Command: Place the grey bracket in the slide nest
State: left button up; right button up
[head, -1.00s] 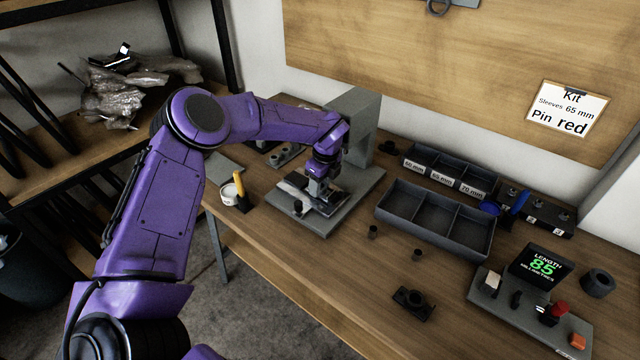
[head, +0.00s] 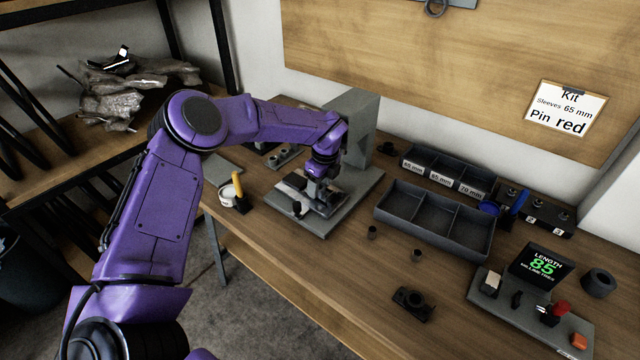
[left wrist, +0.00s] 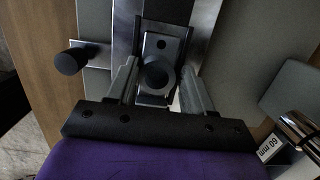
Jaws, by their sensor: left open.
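The grey bracket (left wrist: 160,45) shows in the left wrist view as a flat dark plate with a round, hollow boss. It lies on the bright metal slide (left wrist: 125,30) of the press-like fixture, and the plate looks lined up with the slide. My left gripper (left wrist: 160,72) is open, with one finger on each side of the boss. Whether the fingers touch it, and whether the bracket is fully seated in the nest, I cannot tell. In the head view my left gripper (head: 319,192) is low over the slide and hides most of the bracket. My right gripper is not in view.
The fixture's grey column (head: 358,125) stands just behind my gripper. A dark knob (left wrist: 70,61) sits beside the slide. A three-part tray (head: 390,216), a dark boss-shaped part (head: 413,304) and a length gauge (head: 520,310) are to the right.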

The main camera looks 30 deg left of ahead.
aim_at(324, 189)
pick_arm(q)
jog(key=shift+s+p, duration=0.35)
jog(key=shift+p, duration=0.3)
jog(key=r+b, duration=0.2)
jog(key=r, duration=0.1)
jog(key=shift+w+d+r, duration=0.15)
jog(key=shift+d, duration=0.05)
notch_tip(324, 189, up, 9)
jog(key=d+b, duration=0.1)
jog(key=shift+d, duration=0.15)
